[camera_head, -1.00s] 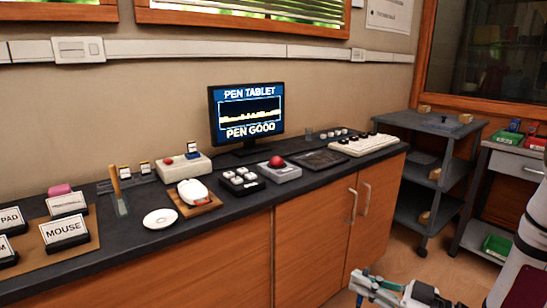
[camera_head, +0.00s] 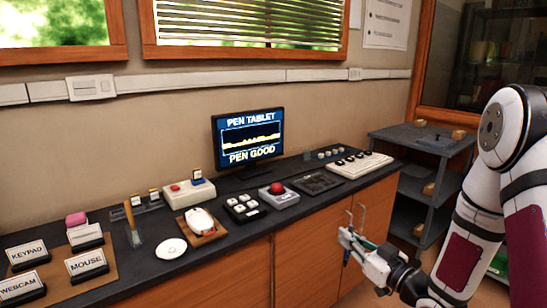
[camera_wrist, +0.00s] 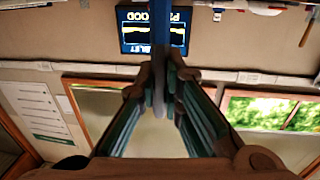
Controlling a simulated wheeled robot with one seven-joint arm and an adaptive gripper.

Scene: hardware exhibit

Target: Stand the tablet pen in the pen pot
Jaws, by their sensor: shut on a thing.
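My gripper (camera_head: 347,236) is in front of the cabinet doors, below the counter edge, in the head view. In the wrist view its fingers (camera_wrist: 161,85) are closed on a slim dark-blue pen (camera_wrist: 160,28), which runs up out of the picture. A narrow grey, see-through pot (camera_head: 134,238) holding a yellow-brown stick stands at the left of the counter, well away from my gripper. A small clear cup (camera_head: 307,155) stands right of the monitor. I cannot tell for certain which is the pen pot.
The monitor (camera_head: 248,136) stands behind. A grey shelf cart (camera_head: 424,143) is at the right.

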